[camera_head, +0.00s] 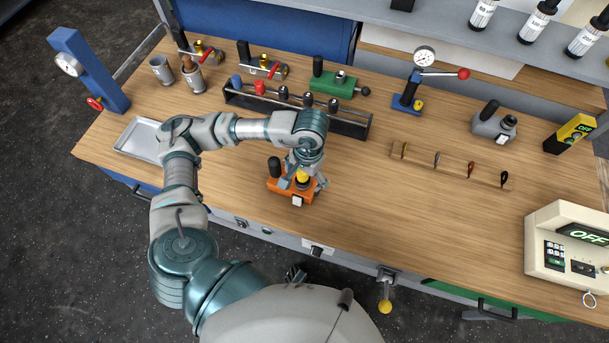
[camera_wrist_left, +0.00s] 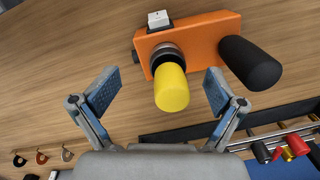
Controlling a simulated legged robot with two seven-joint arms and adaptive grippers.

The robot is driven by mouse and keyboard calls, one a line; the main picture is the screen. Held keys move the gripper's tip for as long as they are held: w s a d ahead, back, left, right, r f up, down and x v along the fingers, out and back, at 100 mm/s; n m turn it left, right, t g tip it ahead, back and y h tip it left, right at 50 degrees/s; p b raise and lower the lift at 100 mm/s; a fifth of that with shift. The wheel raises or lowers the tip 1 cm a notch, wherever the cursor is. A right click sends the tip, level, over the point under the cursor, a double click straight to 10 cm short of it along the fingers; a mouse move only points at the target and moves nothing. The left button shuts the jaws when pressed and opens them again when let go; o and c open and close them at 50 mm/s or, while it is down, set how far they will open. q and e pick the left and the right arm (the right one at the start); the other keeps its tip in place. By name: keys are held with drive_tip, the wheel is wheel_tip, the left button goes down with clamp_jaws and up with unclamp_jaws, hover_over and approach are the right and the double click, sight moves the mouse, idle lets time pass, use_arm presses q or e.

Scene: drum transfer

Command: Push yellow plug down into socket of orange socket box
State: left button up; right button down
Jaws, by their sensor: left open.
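The orange socket box (camera_head: 300,195) stands on the wooden bench near its front edge. It also shows in the left wrist view (camera_wrist_left: 204,36), with a black knob (camera_wrist_left: 250,63) at one end and a white switch (camera_wrist_left: 158,19) on its side. The yellow plug (camera_wrist_left: 171,88) stands in the box's dark ring-shaped socket (camera_wrist_left: 168,55); how deep it sits I cannot tell. In the head view the plug (camera_head: 303,177) is partly hidden by my left gripper (camera_head: 302,183). That gripper is open, its fingers apart on either side of the plug, and none visibly touches it. My right gripper is not in view.
A black rack (camera_head: 345,127) with several plugs stands behind the box. A metal tray (camera_head: 137,138) lies at left, and a wooden strip with hooks (camera_head: 450,168) lies at right. A beige OFF box (camera_head: 570,245) stands far right. Bench between is clear.

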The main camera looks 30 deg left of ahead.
use_arm(q)
drive_tip(key=r, duration=0.7)
drive_tip(key=w+r, duration=0.1)
drive_tip(key=r, duration=0.3)
drive_tip(key=shift+d+r, duration=0.2)
drive_tip(key=shift+r, duration=0.1)
